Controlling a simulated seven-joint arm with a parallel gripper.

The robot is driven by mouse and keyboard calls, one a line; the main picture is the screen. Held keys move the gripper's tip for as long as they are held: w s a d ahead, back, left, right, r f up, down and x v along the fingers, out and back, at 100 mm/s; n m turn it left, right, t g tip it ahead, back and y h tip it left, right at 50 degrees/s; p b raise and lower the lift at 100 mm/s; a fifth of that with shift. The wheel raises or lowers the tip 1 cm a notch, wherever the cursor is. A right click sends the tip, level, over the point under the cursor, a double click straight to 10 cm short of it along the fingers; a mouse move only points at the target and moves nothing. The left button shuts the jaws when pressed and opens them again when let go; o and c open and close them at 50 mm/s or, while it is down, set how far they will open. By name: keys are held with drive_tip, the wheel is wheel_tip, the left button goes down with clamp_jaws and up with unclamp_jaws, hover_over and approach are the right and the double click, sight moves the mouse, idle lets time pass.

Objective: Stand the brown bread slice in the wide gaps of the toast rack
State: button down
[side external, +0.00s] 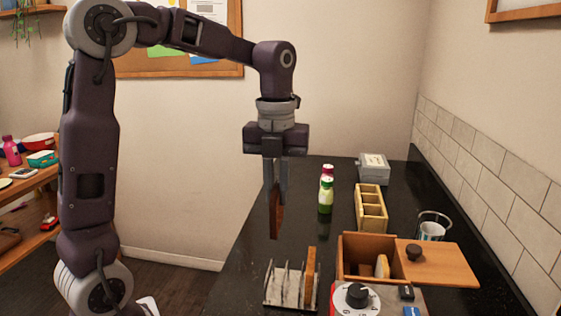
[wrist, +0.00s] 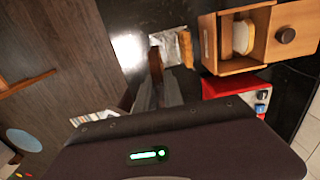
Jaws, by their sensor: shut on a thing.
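My gripper (side external: 276,200) points down and is shut on a brown bread slice (side external: 277,219), which hangs upright and edge-on below the fingers. The toast rack (side external: 281,300) stands on the dark counter, lower and nearer the camera, apart from the held slice. Another brown slice (side external: 311,274) stands at the rack's right end; the rack's other visible gaps look empty. In the wrist view, the held slice (wrist: 155,64) partly covers the rack (wrist: 168,39), and the standing slice (wrist: 187,48) shows to its right. The fingers (wrist: 165,92) are partly dark there.
A wooden bread box (side external: 363,245) right of the rack holds a pale slice (side external: 382,266); its knobbed lid (side external: 440,262) lies to the right. A red appliance (side external: 355,299) stands in front. Bottles (side external: 326,195) and a wooden divided holder (side external: 370,210) stand farther back.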

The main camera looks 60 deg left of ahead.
drive_tip(key=shift+f, duration=7.6)
drive_tip(key=c, duration=1.4)
unclamp_jaws()
drive_tip(key=shift+o, duration=0.2)
drive_tip(key=o, duration=0.3)
